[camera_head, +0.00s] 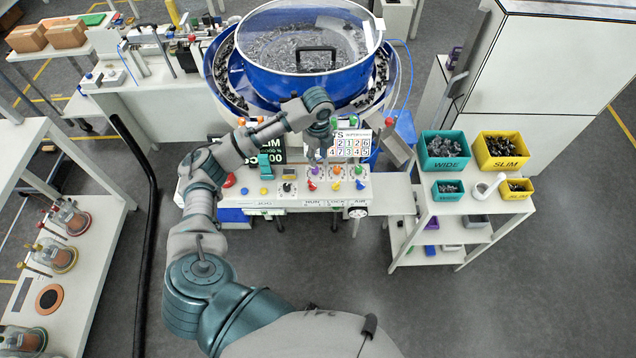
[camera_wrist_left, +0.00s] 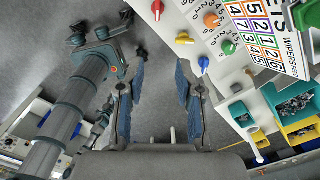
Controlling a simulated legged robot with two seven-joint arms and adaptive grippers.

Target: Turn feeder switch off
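The white control panel (camera_head: 272,198) stands in front of the blue feeder bowl (camera_head: 258,75) and carries several coloured knobs and buttons. I cannot read which knob is the feeder switch. My left gripper (camera_head: 318,155) is over the panel's right half, close to the purple knob (camera_head: 314,171). In the left wrist view my left gripper (camera_wrist_left: 158,72) is open, with nothing between its blue-padded fingers. The blue knob (camera_wrist_left: 203,65), yellow knob (camera_wrist_left: 184,38), green knob (camera_wrist_left: 228,46) and orange knob (camera_wrist_left: 211,19) are right of the fingers, apart from them. My right gripper is not clearly seen.
At the right, a white shelf (camera_head: 462,209) holds a teal WIDE bin (camera_head: 445,167) and a yellow SLIM bin (camera_head: 501,164). A black rail (camera_head: 152,215) rises at the left. The floor in front is clear.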

